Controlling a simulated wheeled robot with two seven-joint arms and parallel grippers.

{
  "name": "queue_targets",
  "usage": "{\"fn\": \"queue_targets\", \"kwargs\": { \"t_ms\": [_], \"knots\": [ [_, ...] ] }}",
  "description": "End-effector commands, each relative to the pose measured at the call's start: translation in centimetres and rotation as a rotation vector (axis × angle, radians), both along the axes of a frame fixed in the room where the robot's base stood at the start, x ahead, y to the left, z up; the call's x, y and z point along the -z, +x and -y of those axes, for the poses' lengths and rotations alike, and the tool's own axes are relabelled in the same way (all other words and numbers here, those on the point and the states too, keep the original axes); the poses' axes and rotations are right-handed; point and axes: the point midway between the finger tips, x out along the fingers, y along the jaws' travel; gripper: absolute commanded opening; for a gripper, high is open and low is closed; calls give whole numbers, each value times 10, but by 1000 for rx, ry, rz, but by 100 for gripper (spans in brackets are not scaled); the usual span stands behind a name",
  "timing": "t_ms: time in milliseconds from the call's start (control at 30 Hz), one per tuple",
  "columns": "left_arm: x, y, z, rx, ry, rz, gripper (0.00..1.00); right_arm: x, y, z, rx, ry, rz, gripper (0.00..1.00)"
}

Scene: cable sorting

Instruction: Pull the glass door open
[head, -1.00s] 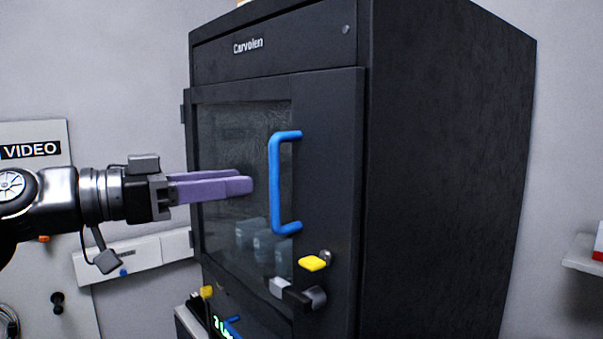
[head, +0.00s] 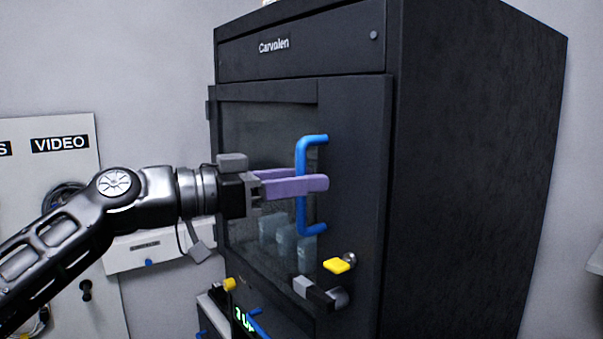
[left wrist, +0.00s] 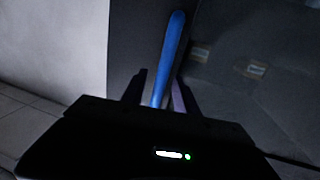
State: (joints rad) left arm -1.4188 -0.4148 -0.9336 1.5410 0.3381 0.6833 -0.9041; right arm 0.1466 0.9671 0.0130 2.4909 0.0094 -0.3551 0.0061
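The glass door (head: 262,125) of the black cabinet is closed. Its blue vertical handle (head: 312,140) stands out from the right side of the door. My left gripper (head: 312,181) is level with the handle's middle, its lilac fingers reaching around the bar, one in front and one behind. In the left wrist view the blue handle (left wrist: 171,45) lies between the two fingers (left wrist: 158,92), with a visible gap on the left side, so the gripper looks open. The handle's middle is partly hidden by the near finger in the head view. My right gripper is not in view.
A yellow key-like knob (head: 338,265) and a grey-black latch (head: 318,293) sit on the cabinet front below the handle. Glass containers (head: 285,245) show behind the glass. A panel marked VIDEO (head: 60,143) stands at the left.

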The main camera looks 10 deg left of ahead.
Motion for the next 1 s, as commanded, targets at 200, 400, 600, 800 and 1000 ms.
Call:
{"fn": "queue_targets", "kwargs": {
  "t_ms": [200, 400, 600, 800, 1000],
  "knots": [
    [0, 1, 1, 0, 1, 1, 36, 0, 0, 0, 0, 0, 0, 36],
    [0, 1, 1, 0, 1, 1, 23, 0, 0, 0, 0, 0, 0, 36],
    [0, 0, 1, 0, 1, 1, 7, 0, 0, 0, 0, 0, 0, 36],
    [0, 1, 1, 0, 1, 1, 0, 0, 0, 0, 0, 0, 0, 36],
    [0, 1, 1, 0, 1, 1, 0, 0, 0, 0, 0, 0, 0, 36]
  ]
}}
